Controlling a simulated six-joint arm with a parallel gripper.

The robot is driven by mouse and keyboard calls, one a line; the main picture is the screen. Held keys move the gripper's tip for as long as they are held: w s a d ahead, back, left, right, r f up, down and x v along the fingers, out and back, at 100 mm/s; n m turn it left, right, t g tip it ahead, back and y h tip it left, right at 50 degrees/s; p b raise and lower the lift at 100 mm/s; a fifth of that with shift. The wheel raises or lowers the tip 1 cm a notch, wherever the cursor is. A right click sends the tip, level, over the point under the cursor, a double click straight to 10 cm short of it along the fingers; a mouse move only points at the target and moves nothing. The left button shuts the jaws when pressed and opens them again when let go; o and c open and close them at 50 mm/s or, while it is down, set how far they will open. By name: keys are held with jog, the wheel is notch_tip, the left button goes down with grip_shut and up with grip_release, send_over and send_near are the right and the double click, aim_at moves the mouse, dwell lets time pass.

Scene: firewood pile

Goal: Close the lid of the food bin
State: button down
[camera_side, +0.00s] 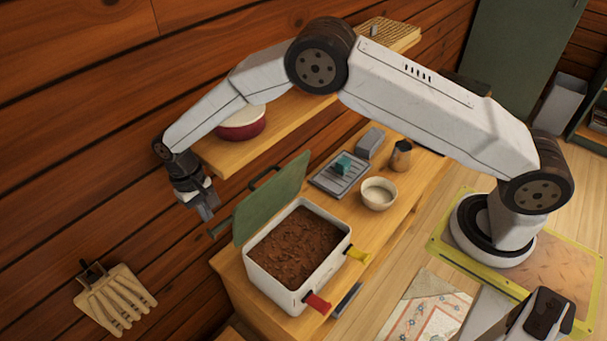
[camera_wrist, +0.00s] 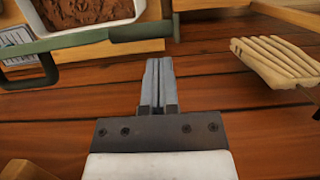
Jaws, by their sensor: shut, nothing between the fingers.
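The food bin (camera_side: 274,284) is a white box filled with brown crumbly matter, standing on the wooden bench. Its green lid (camera_side: 274,196) stands open, raised along the bin's far left side, with a dark handle on its outer face. The bin has a red latch (camera_side: 317,303) and a yellow latch (camera_side: 357,254) on the near side. My gripper (camera_side: 207,213) is shut and empty, beyond the lid on its wall side, near its left end. In the wrist view my gripper (camera_wrist: 158,62) points towards the lid's edge (camera_wrist: 85,38), with a gap between them; the bin's contents show beyond.
A shelf with a red pot (camera_side: 241,124) is above the bench, under my arm. A slatted wooden rack (camera_side: 115,300) hangs on the plank wall.

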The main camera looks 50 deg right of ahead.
aim_at(219, 231)
jog(key=shift+x, duration=0.95)
jog(key=shift+s+t, duration=0.4)
jog(key=shift+s, duration=0.4)
jog(key=shift+s+t, duration=0.5)
jog(key=shift+s, duration=0.4)
jog(key=s+f+t, duration=0.1)
jog(key=s+f, duration=1.4)
jog(key=shift+s+f, duration=0.15)
jog(key=shift+s, duration=0.05)
notch_tip(219, 231, up, 8)
dwell(0.7)
